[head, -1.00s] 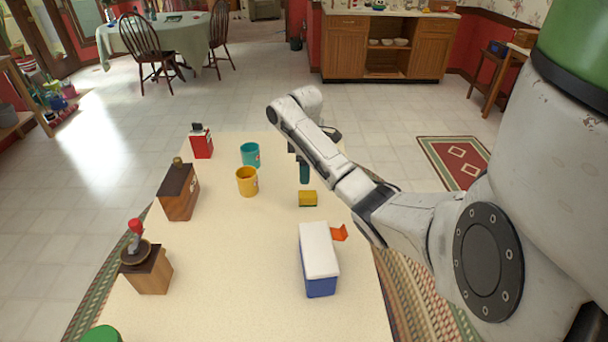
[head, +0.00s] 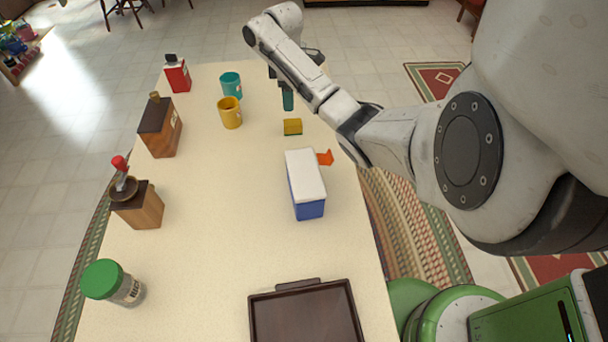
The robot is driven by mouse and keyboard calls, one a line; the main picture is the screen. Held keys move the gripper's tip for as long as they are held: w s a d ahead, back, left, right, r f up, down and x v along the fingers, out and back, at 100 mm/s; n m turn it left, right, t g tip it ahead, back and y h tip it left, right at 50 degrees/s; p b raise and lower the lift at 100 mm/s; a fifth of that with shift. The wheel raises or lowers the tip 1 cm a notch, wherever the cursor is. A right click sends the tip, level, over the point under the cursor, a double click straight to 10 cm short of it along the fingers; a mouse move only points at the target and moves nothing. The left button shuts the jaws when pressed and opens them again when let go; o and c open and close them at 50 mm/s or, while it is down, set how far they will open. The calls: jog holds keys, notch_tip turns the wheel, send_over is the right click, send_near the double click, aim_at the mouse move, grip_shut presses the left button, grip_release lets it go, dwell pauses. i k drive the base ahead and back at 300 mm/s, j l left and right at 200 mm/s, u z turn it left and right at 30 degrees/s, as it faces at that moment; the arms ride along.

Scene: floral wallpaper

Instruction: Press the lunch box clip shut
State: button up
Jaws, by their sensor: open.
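The lunch box (head: 306,184) is a blue box with a white lid, standing on the cream table right of its middle. An orange clip (head: 326,157) sticks out from the box's far right side, angled outward and not flat against the wall. My gripper (head: 287,98) hangs beyond the box at the far part of the table, partly hidden behind my forearm.
A yellow sponge-like block (head: 292,127) lies between my gripper and the box. A yellow mug (head: 230,112) and a teal mug (head: 231,85) stand to the left. A dark tray (head: 305,318) lies at the near edge. The table's middle left of the box is clear.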

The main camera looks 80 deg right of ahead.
aim_at(327, 158)
jog(key=k+j+z, duration=0.15)
jog(key=z, duration=0.25)
jog(key=k+j+z, duration=0.2)
jog(key=z, duration=0.25)
jog(key=k+j+z, duration=0.1)
jog(key=z, duration=0.3)
jog(key=k, duration=0.1)
